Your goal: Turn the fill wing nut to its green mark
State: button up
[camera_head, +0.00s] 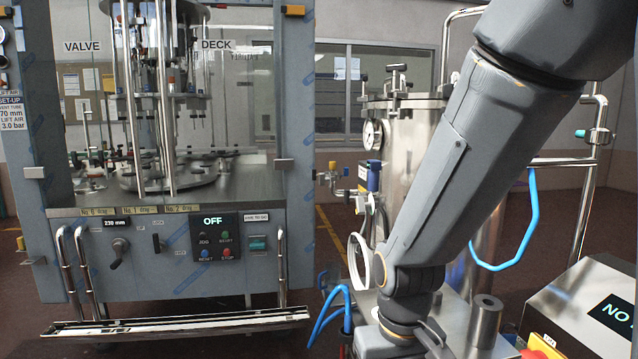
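I cannot pick out a fill wing nut or a green mark for it in this view. The filling machine (170,285) stands at left, with a window into its deck and labels "VALVE" and "DECK". On its front are a black crank handle (118,253) beside a "230 mm" label and a dark control panel (216,238) reading "OFF". My grey arm comes down from the upper right to the bottom middle.
A steel tank (408,130) with a gauge (372,135) stands behind my arm. A blue hose (533,215) loops at right. A steel box (575,300) with a dark display is at lower right. A step rail (175,322) fronts the machine. Some floor shows between machine and tank.

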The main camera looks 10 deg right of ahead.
aim_at(322, 178)
jog(key=k, duration=0.15)
jog(key=u, duration=1.2)
jog(key=i, duration=2.3)
jog(key=z, duration=3.4)
